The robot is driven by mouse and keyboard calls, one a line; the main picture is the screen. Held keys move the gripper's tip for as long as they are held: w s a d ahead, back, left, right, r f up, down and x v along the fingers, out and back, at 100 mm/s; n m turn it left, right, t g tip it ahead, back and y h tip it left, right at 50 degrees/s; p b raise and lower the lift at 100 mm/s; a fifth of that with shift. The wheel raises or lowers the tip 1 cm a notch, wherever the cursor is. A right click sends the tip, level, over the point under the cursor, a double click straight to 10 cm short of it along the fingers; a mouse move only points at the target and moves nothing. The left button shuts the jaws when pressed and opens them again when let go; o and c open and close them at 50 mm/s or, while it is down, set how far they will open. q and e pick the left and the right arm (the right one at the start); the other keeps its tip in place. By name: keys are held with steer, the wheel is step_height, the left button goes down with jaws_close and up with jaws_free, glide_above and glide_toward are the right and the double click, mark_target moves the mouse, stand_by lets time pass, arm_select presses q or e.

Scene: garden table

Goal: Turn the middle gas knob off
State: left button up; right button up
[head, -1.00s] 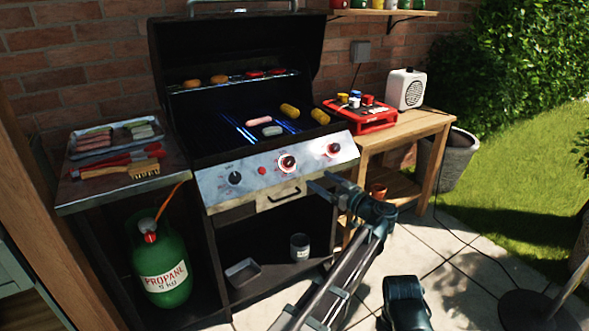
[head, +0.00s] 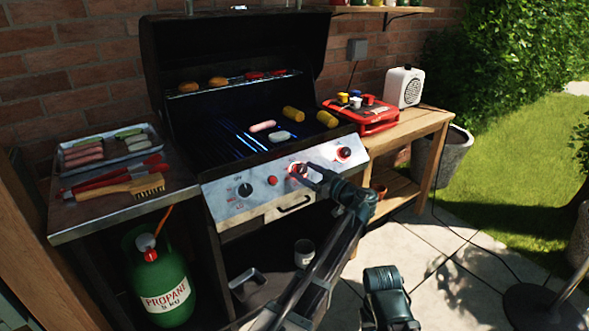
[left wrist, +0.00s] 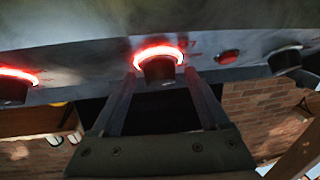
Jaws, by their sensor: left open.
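The middle gas knob (head: 298,170) sits on the grill's front panel (head: 225,200) with a red glowing ring around it. My left gripper (head: 311,172) is open right at this knob, coming from the lower right and partly covering it. In the left wrist view the knob (left wrist: 159,69) lies between the open fingertips of the gripper (left wrist: 160,80). I cannot tell whether the fingers touch it. The right knob (head: 344,153) also has a red ring. The left knob (head: 245,189) is dark and unlit.
A red button (head: 272,180) sits between the left and middle knobs. A handle (head: 294,204) is below the panel. Sausage, corn and another piece lie on the grate above blue flames. A green propane bottle (head: 160,285) stands below left; a wooden side table (head: 425,125) is at right.

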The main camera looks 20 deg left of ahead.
arm_select(q)
steer(key=shift+a, duration=0.1)
jaws_close()
stand_by(0.4)
